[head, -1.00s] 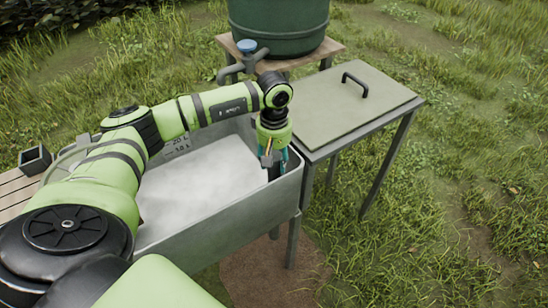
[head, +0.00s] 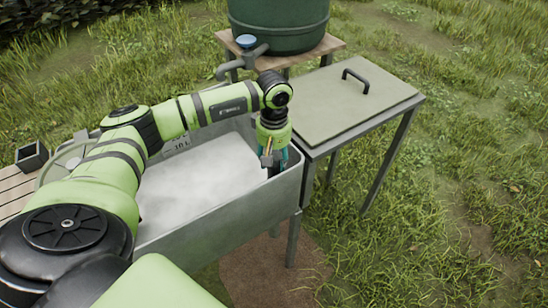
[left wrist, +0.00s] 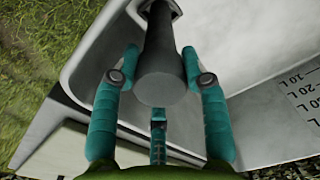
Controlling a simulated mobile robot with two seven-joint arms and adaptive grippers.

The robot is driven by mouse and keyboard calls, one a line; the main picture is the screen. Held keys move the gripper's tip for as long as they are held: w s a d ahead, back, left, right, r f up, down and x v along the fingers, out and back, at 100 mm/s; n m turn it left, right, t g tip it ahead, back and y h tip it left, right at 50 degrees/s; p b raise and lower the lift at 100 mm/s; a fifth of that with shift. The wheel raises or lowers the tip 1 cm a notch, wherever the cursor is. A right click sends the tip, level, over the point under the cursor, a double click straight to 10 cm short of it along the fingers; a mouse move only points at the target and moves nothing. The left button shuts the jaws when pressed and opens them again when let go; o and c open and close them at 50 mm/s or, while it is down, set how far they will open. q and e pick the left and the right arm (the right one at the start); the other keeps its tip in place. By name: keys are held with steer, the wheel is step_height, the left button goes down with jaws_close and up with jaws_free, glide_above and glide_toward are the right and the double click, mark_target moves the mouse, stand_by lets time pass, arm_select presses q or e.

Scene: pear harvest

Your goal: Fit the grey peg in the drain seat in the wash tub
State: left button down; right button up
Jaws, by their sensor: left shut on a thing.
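The grey wash tub (head: 225,218) stands in front of me, with a pale, cloudy surface inside. My left gripper (head: 272,168) points down inside the tub's right end. In the left wrist view its teal fingers (left wrist: 160,85) are closed around the dark grey peg (left wrist: 162,60). The peg's flat near end shows between the fingers and its far end points down at the tub floor. A pale ring, seemingly the drain seat (left wrist: 177,8), shows around the far end at the frame's top edge. I cannot tell whether the peg is inside it. My right gripper is not in view.
The tub's wall (left wrist: 85,80) is close to the fingers. A side table with a black-handled lid (head: 345,105) stands right of the tub. A green barrel (head: 280,25) with a blue-topped tap (head: 246,41) is behind. A small dark box (head: 32,157) is at left.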

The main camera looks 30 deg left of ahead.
arm_select(q)
steer(key=shift+f, duration=0.25)
steer(key=c, duration=0.6)
jaws_free()
steer(key=o, duration=0.5)
steer(key=shift+f, duration=0.1)
steer(key=shift+d, duration=0.1)
